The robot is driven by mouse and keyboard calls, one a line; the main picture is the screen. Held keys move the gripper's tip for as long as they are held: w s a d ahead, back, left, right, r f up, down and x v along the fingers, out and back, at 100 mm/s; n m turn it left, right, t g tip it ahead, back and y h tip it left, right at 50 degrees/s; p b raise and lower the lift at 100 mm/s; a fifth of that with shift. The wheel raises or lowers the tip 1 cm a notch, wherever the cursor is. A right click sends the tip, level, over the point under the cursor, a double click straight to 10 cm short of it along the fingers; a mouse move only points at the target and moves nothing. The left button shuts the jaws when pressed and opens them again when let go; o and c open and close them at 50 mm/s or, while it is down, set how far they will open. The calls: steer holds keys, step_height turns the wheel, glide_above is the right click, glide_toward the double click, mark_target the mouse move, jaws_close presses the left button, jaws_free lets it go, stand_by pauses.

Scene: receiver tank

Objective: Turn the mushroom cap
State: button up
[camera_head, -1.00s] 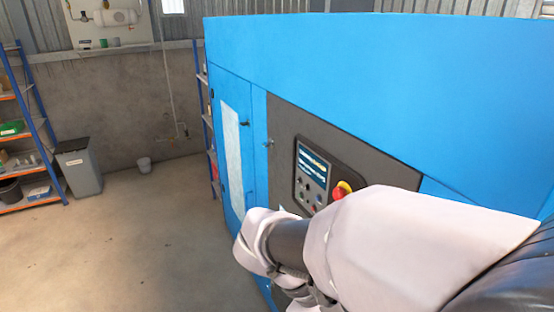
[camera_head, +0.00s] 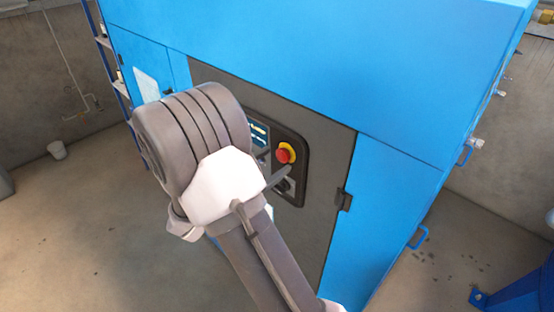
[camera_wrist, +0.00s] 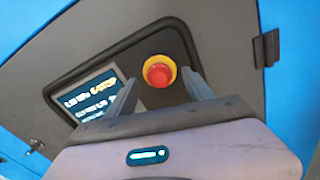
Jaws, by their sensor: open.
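The mushroom cap (camera_head: 283,156) is a red round button on a yellow collar, on the dark control panel of the blue cabinet. In the wrist view the cap (camera_wrist: 158,75) shows face-on, just above the picture's middle. My gripper (camera_wrist: 159,79) is open, one finger on each side of the cap in that view. The fingers look short of the cap, and I see no contact; the exact gap cannot be told. In the head view my arm's wrist covers the left of the panel, and the gripper is mostly hidden.
A lit display (camera_wrist: 95,95) sits left of the cap in the wrist view. A black latch (camera_wrist: 266,48) stands at the dark door's right edge. The blue cabinet (camera_head: 330,70) fills the back. Bare floor (camera_head: 90,240) lies at the left.

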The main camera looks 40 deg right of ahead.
steer(key=shift+w+d, duration=0.15)
steer(key=shift+d, duration=1.1)
steer(key=shift+c, duration=0.2)
jaws_close()
steer(key=shift+m, duration=0.3)
steer(key=m+b, duration=0.5)
steer(key=shift+f+b, duration=0.2)
steer(key=shift+b, duration=0.1)
steer(key=m+b, duration=0.3)
steer(key=b, duration=0.1)
steer(key=shift+r+m, duration=0.1)
steer(key=shift+m, duration=0.3)
steer(key=shift+r, duration=0.1)
